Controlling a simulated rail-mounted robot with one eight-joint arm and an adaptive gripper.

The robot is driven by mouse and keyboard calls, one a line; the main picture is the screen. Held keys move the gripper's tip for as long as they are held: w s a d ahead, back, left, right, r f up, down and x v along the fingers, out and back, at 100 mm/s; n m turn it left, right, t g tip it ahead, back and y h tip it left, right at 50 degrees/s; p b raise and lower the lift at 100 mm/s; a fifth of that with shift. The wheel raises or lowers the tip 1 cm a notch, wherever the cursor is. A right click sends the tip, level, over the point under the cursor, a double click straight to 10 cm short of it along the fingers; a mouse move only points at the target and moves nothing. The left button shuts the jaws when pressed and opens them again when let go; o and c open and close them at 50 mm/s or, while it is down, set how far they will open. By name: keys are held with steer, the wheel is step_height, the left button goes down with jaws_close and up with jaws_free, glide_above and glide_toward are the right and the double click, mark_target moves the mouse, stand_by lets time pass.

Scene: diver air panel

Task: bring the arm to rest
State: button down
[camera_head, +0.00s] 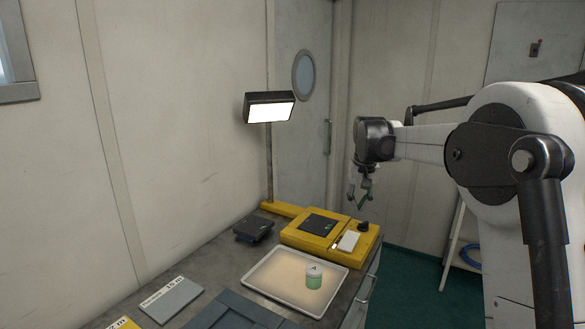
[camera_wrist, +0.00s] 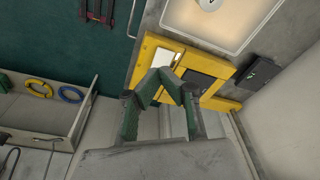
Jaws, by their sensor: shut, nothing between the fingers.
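My gripper (camera_head: 361,201) hangs at the end of my arm in the head view, in the air beyond the right edge of the bench and to the right of the yellow panel (camera_head: 301,243). In the wrist view my gripper (camera_wrist: 166,76) shows its two green fingers drawn together at the tips, with nothing between them. The yellow panel also shows in the wrist view (camera_wrist: 147,62), behind the fingertips. From these views the gripper looks apart from the panel.
A tray (camera_head: 262,290) with a green-and-white jar (camera_head: 314,279) stands on the bench. A dark box (camera_head: 253,229) and a lit lamp (camera_head: 269,108) are behind. Yellow (camera_wrist: 39,88) and blue (camera_wrist: 71,94) rings lie on a shelf. Open green floor (camera_head: 425,290) lies right of the bench.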

steer(key=s+r+t+b, duration=0.1)
steer(key=s+r, duration=0.1)
steer(key=s, duration=1)
steer(key=s+r+t+b, duration=0.1)
steer(key=s+r+t, duration=0.15)
steer(key=s, duration=0.95)
steer(key=s+f+t+b, duration=0.1)
steer(key=s+f, duration=0.4)
steer(key=s, duration=0.5)
steer(key=s+f+b, duration=0.1)
steer(key=s+f, duration=0.5)
steer(key=s, duration=0.4)
steer(key=shift+t+b, duration=0.3)
steer(key=shift+t, duration=0.05)
steer(key=c, duration=2.5)
jaws_free()
